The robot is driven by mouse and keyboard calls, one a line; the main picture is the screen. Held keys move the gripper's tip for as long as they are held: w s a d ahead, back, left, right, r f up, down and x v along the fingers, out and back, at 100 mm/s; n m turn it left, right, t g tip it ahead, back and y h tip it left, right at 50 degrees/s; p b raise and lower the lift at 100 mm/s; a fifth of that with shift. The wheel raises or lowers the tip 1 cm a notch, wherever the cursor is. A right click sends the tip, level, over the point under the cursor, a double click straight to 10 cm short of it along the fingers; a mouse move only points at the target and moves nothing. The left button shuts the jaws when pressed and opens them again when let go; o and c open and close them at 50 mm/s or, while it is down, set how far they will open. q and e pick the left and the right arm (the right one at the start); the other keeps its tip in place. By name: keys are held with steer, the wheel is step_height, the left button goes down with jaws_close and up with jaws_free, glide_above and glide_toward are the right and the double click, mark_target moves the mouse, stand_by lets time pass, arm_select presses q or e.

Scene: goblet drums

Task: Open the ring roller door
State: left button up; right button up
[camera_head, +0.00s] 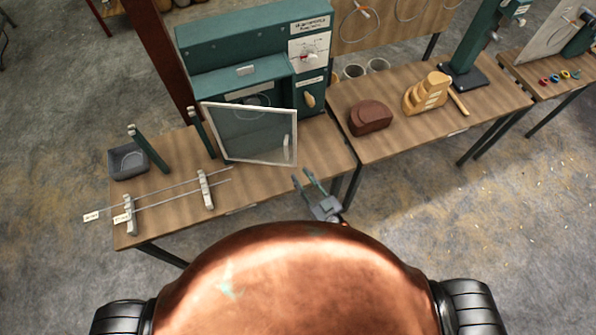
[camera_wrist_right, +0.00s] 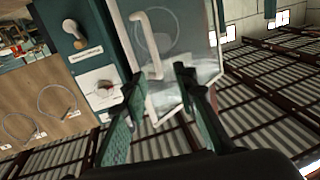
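The ring roller is a teal machine (camera_head: 250,28) on a wooden table. Its door (camera_head: 245,140) is a clear panel in a white frame, standing in front of the machine's lower opening; how far it is ajar is hard to tell. The handle (camera_head: 287,143) is near the door's right edge. In the right wrist view the white handle (camera_wrist_right: 148,45) shows ahead, between the fingers' directions, on the door frame (camera_wrist_right: 212,68). My right gripper (camera_head: 303,176) is open and empty, below and right of the handle, apart from it. It also shows in the wrist view (camera_wrist_right: 157,78). My left gripper is not in view.
Right of the door, the machine's panel carries a switch (camera_head: 309,55) and a knob (camera_head: 310,100). Left on the table stand a rail rack (camera_head: 207,190), posts and a grey tray (camera_head: 128,161). The right table holds a brown block (camera_head: 370,117) and a wooden form (camera_head: 427,94).

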steer(key=shift+c, duration=0.2)
steer(key=shift+w+d+f, duration=0.1)
steer(key=shift+d, duration=0.1)
steer(key=shift+c, duration=0.8)
steer(key=w+d+f+m+h+b, duration=0.1)
steer(key=w+d+f+m+b, duration=0.1)
steer(key=d, duration=0.1)
steer(key=w+d+f+m+b, duration=0.1)
steer(key=w+d+f+m, duration=0.1)
steer(key=d, duration=0.1)
steer(key=w+d+f+m+h+b, duration=0.1)
steer(key=w+d+m+b, duration=0.1)
steer(key=d, duration=0.2)
steer(key=shift+w+f+m+h+b, duration=0.3)
steer(key=shift+f+m, duration=0.1)
jaws_close()
steer(key=w+d+f+m+g+b, duration=0.1)
steer(key=w+d+f+m+b, duration=0.1)
steer(key=w+d+m+b, duration=0.1)
steer(key=s+a+r+m+g+y+b, duration=0.2)
steer(key=s+a+r+g+y+b, duration=0.1)
steer(key=a+r+g+y+b, duration=0.45)
steer(key=w+a+r+t+y+p, duration=0.1)
steer(key=w+a+t, duration=0.1)
steer(key=w+a, duration=0.3)
steer(key=shift+a+r+y+p, duration=0.3)
steer(key=shift+a+y+p, duration=0.1)
steer(key=shift+a, duration=0.75)
